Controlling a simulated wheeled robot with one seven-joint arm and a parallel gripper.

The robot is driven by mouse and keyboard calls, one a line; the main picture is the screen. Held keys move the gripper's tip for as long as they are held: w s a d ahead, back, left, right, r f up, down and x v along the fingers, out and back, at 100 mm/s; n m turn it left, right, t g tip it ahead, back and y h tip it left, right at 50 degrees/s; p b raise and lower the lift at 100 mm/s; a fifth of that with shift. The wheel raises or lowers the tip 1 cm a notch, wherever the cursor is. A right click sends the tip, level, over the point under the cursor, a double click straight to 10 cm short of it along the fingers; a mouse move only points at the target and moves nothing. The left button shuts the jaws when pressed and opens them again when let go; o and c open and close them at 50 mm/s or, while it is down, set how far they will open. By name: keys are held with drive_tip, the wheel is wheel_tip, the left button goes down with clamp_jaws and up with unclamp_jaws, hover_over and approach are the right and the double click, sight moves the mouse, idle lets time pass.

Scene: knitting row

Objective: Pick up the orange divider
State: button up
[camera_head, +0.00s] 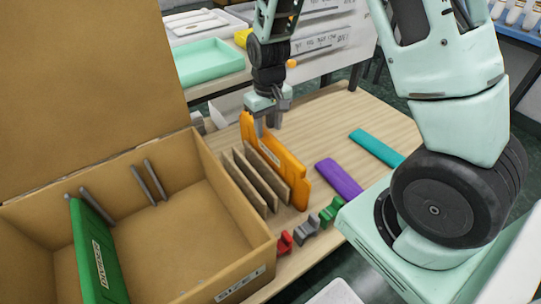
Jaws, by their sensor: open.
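The orange divider (287,170) stands upright on its edge on the wooden table, to the right of the cardboard box. It is a long flat panel with a label on its side. My gripper (267,128) is pointed down at the divider's far end. Its jaws are open and appear to be around or just beside the top edge there. I cannot tell whether the fingers touch the divider. The finger tips are partly hidden.
Several brown panels (249,178) stand close along the divider's left side. The open cardboard box (238,225) holds a green divider (95,250). Purple (338,179) and teal (376,147) strips lie right. Red, grey and green clips (306,228) sit in front.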

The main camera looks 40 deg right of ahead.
sight(270, 135)
drive_tip(key=shift+s+f, duration=0.2)
drive_tip(key=shift+f, duration=1.35)
drive_tip(key=shift+s+f, duration=0.15)
drive_tip(key=shift+f, duration=1.4)
clamp_jaws()
